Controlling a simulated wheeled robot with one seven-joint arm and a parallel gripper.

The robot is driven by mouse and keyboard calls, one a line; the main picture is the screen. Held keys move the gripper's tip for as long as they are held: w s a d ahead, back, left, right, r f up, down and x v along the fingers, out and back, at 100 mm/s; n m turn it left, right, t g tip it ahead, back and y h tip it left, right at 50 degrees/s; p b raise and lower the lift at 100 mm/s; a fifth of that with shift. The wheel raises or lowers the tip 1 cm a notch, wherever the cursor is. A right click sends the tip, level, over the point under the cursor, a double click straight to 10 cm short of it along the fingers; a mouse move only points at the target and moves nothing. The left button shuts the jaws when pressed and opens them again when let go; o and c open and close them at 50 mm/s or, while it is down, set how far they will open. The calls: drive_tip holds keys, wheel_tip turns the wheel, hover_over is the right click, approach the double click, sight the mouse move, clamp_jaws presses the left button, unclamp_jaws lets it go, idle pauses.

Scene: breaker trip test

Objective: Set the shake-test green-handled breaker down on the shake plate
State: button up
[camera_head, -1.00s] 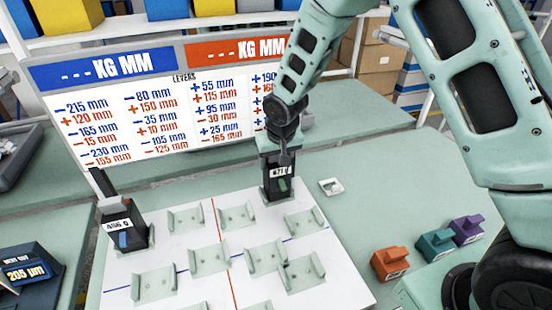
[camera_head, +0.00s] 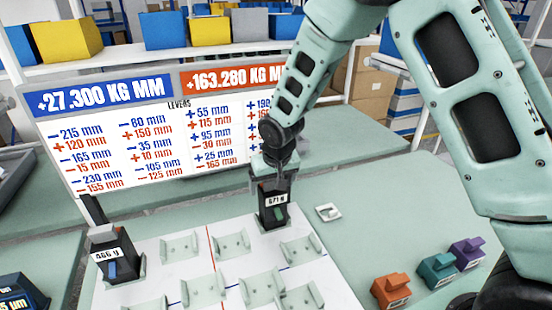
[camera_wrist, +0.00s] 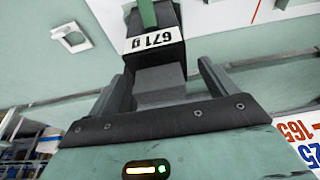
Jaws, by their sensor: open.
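The green-handled breaker (camera_head: 273,208), a dark upright block labelled 671 g, stands at the back right of the white shake plate (camera_head: 214,262). It appears to rest on the plate. The wrist view shows its label and part of the green handle (camera_wrist: 147,12); its base is out of that view. My gripper (camera_head: 273,172) is above the breaker's top, with its fingers open and spread on either side of it. In the wrist view there is a gap at the right finger; contact at the left one is unclear.
A blue-handled breaker (camera_head: 115,255) stands at the plate's left. Several empty cradles cover the plate. Orange (camera_head: 391,291), teal (camera_head: 437,269) and purple (camera_head: 467,251) blocks lie at right. A white square piece (camera_head: 328,212) lies beside the plate. A display board (camera_head: 160,130) stands behind.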

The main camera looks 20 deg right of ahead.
drive_tip(key=b+v, duration=0.2)
drive_tip(key=v, duration=1.3)
drive_tip(key=shift+r+b, duration=0.25)
drive_tip(key=shift+b, duration=0.1)
drive_tip(key=shift+s, duration=0.1)
drive_tip(key=s+a+f+n+g, duration=0.1)
drive_tip(key=s+a+f+n, duration=0.1)
drive_tip(key=s, duration=0.7)
drive_tip(key=s+a+f+n+g, duration=0.1)
drive_tip(key=s+a+f+n, duration=0.1)
drive_tip(key=s, duration=0.8)
drive_tip(key=s+a+f+n+g, duration=0.1)
drive_tip(key=s+a+f+n, duration=0.1)
drive_tip(key=s, duration=0.7)
drive_tip(key=shift+s+a+n+y+b, duration=0.2)
drive_tip(key=shift+n+y+b, duration=0.1)
drive_tip(key=shift+n, duration=0.6)
